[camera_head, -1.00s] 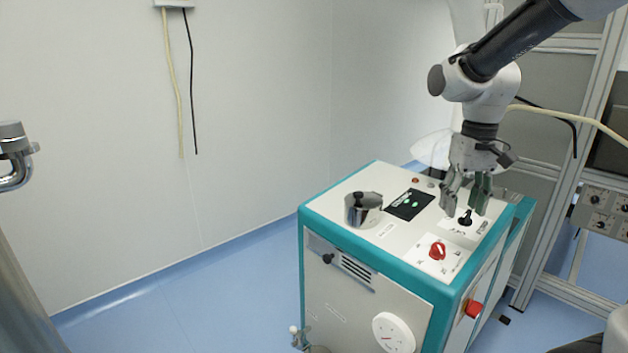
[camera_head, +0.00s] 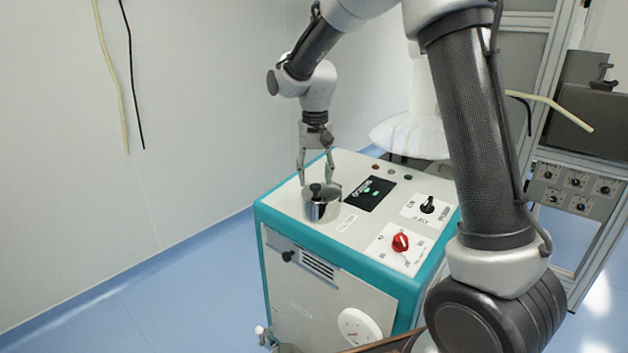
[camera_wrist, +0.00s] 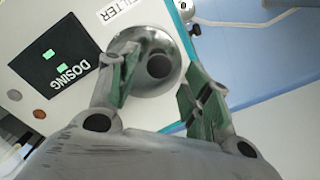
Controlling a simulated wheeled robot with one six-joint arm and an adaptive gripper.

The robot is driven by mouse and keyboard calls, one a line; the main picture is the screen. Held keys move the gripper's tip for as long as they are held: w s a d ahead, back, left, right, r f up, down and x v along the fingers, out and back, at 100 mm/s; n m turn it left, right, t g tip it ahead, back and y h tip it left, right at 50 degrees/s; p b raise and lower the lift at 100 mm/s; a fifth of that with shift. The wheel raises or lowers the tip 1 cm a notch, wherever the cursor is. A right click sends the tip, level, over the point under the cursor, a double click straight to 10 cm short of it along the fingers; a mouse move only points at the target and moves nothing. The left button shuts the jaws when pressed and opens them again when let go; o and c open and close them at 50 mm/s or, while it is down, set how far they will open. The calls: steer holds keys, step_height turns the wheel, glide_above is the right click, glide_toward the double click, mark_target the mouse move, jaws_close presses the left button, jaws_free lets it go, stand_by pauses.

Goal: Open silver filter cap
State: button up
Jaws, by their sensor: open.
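The silver filter cap (camera_head: 321,203) is a round metal cap with a black knob (camera_head: 316,190) on top. It sits on the top panel of the teal and white machine, beside the black display. In the wrist view the cap (camera_wrist: 168,80) and its dark knob (camera_wrist: 159,66) show beyond the fingers, near a "FILTER" label. My gripper (camera_head: 316,182) is open and points down just above the cap. In the wrist view the gripper (camera_wrist: 160,95) has its green-padded fingers apart, with the knob showing between them. I cannot tell whether a finger touches the cap.
The machine top (camera_head: 290,200) also carries a black display (camera_head: 369,193), a red knob (camera_head: 400,242) and a black switch (camera_head: 428,205). A rack with a control panel (camera_head: 572,190) stands at the right. A white wall lies behind; blue floor is free at the left.

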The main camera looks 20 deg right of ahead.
steer(key=shift+f, duration=1)
steer(key=shift+d, duration=0.1)
jaws_close()
